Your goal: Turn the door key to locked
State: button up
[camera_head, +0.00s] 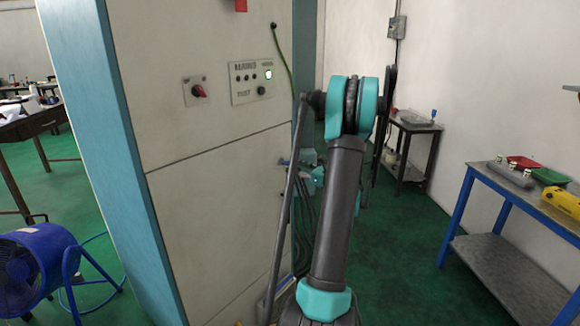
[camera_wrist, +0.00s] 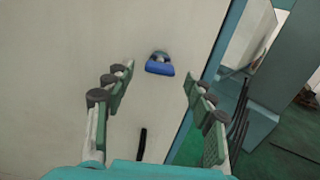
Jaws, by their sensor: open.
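In the wrist view, a key with a blue head (camera_wrist: 160,69) sits at a round silver lock (camera_wrist: 160,56) on a cream cabinet door (camera_wrist: 60,50). The blue head looks wider across the picture than it is tall. My gripper (camera_wrist: 158,76) is open, with one finger on the left and one on the right of the key. Both fingers look clear of it. The gap in depth between fingertips and key is hard to judge. In the head view the key cannot be made out, and my arm covers part of the scene.
A black handle or slot (camera_wrist: 142,145) is below the key. The cabinet's teal edge (camera_wrist: 212,75) runs close to the right finger. In the head view, a control panel with a red knob (camera_head: 199,91), a blue fan (camera_head: 30,262) and a blue workbench (camera_head: 520,195) stand around.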

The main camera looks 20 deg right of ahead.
aim_at(285, 163)
jog(key=shift+x, duration=1.25)
jog(key=shift+c, duration=0.3)
jog(key=c, duration=1.1)
jog(key=shift+n, duration=0.4)
jog(key=n, duration=1.6)
jog(key=shift+n, duration=0.7)
